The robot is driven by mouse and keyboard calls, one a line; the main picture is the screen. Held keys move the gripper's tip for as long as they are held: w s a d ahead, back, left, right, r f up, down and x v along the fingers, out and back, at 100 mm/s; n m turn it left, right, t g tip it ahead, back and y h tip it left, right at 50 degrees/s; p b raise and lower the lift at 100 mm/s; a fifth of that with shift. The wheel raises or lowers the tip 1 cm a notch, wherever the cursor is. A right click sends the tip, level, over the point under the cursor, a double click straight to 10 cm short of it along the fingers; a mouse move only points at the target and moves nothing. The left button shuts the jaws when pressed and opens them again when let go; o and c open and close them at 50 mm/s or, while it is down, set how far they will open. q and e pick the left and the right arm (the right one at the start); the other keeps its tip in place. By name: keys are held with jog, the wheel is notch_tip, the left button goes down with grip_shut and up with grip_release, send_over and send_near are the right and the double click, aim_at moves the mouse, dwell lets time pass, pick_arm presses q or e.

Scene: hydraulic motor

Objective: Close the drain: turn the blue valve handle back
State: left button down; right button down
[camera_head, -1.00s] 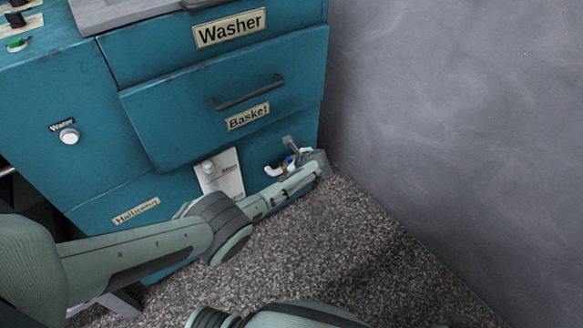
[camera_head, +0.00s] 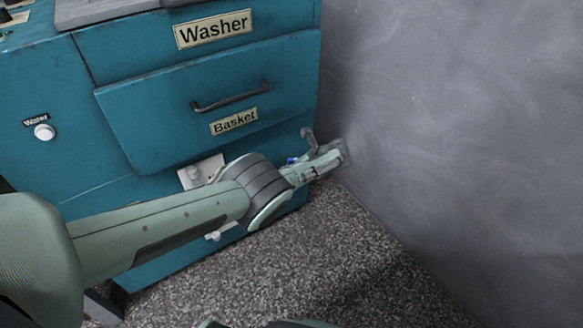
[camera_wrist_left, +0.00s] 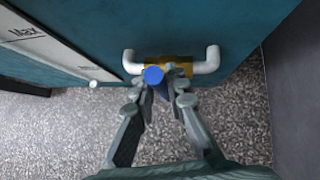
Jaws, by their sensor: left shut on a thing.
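The blue valve handle (camera_wrist_left: 153,76) sits on a brass valve body (camera_wrist_left: 178,70) between two white pipe elbows (camera_wrist_left: 208,62), low on the teal washer cabinet. My left gripper (camera_wrist_left: 161,88) has its fingers on either side of the handle in the wrist view and is shut on it. In the head view, a small bit of the blue handle (camera_head: 291,160) shows beside my left gripper (camera_head: 306,150), near the cabinet's lower right corner. My arm hides most of the valve there. My right gripper is out of view.
The teal cabinet (camera_head: 70,170) has a basket drawer with a dark handle (camera_head: 232,96) above my arm. A grey wall (camera_head: 450,120) stands close to the right of my gripper. The speckled floor (camera_head: 330,260) is clear.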

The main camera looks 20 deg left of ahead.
pick_arm(q)
jog(key=shift+w+a+r, duration=0.1)
jog(key=shift+w, duration=0.05)
jog(key=c, duration=1.5)
grip_release()
jog(key=shift+d+r, duration=0.2)
jog(key=shift+d, duration=0.25)
jog(key=v, duration=1.1)
jog(key=shift+s, duration=0.2)
